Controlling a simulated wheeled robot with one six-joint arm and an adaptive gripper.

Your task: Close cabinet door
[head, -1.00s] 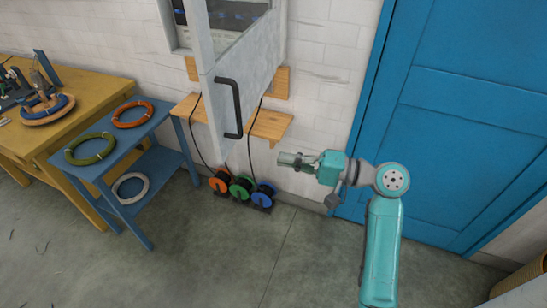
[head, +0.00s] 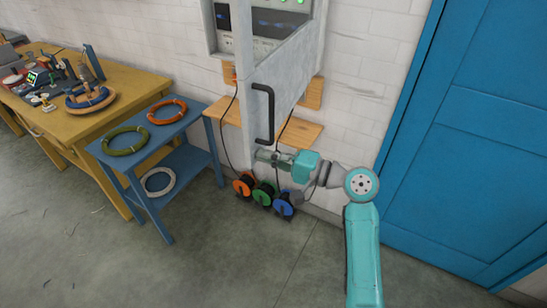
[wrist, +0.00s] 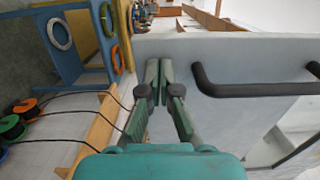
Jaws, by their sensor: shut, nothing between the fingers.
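The cabinet is a grey wall box with an open front, and lit equipment (head: 262,22) shows inside it. Its grey door (head: 287,85) stands swung out into the room, with a dark bar handle (head: 264,113) on it. In the wrist view the door (wrist: 240,55) fills the right part, and the handle (wrist: 250,90) lies right of my fingers. My gripper (head: 258,155) is shut and empty, low by the door's bottom edge in the head view. In the wrist view my gripper (wrist: 155,65) has its fingertips together in front of the door face; I cannot tell whether they touch it.
Below the cabinet are a wooden shelf (head: 300,131) and orange, green and blue cable reels (head: 264,194) with hanging cables. A blue door (head: 480,130) is right. The front floor is clear.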

